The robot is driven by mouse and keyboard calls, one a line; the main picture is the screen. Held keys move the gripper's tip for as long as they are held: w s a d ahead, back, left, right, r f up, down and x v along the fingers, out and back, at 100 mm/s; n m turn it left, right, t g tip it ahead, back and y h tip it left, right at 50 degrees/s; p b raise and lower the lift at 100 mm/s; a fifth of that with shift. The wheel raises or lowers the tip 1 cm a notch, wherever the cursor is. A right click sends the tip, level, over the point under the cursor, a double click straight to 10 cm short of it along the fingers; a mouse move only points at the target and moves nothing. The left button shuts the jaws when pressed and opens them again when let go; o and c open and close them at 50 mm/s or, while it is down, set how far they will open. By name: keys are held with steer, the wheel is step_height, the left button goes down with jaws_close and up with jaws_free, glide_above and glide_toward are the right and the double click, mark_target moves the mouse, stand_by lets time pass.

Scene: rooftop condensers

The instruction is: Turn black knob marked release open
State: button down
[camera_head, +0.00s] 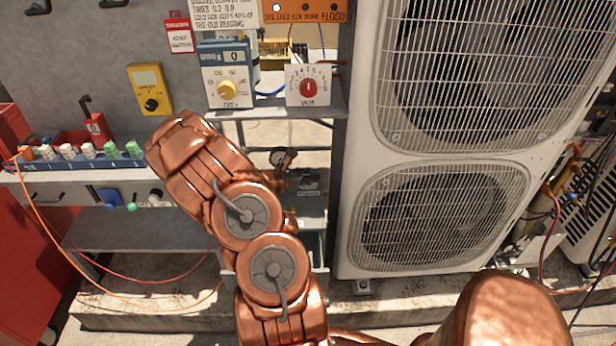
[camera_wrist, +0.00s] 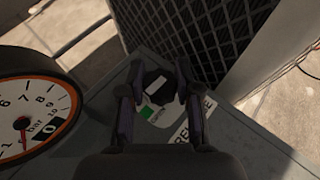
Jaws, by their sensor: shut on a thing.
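The black knob (camera_wrist: 158,88) sits on a grey box top in the wrist view, with a pale mark on it. A plate with a green patch (camera_wrist: 146,112) lies under the knob. My gripper (camera_wrist: 159,80) has one dark finger on each side of the knob and is shut on it. In the head view my copper arm hides the gripper; the small grey box (camera_head: 309,186) with its label shows just right of the arm.
A round gauge (camera_wrist: 28,118) with a red needle stands close left of my gripper. A large condenser unit (camera_head: 352,215) stands right of the box. A shelf (camera_head: 250,108) with meters is above, and red and orange cables hang at left.

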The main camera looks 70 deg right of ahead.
steer(key=c, duration=0.8)
jaws_free()
steer(key=v, duration=1.2)
steer(key=s+a+r+m+y+p, duration=0.35)
steer(key=a+r+m, duration=0.55)
steer(key=a+r, duration=0.5)
steer(key=s+a+r+m+t+y+p, duration=0.1)
steer(key=s+a+r+y+p, duration=0.1)
steer(key=a, duration=0.8)
steer(key=s+a+r+m+t+y+p, duration=0.1)
steer(key=s+a+r+y+p, duration=0.1)
steer(key=a, duration=0.9)
steer(key=s+a+r+m+t+y+p, duration=0.1)
steer(key=s+a+r+m+y+p, duration=0.1)
steer(key=a, duration=0.9)
steer(key=shift+s+a+r+t+y+p, duration=0.15)
steer(key=shift+s+r+y+p, duration=0.1)
steer(key=shift+r+y, duration=0.5)
steer(key=shift+s+d+r+t+y+p, duration=0.1)
steer(key=shift+s+r+t+y+p, duration=0.15)
steer(key=shift+r+y, duration=0.5)
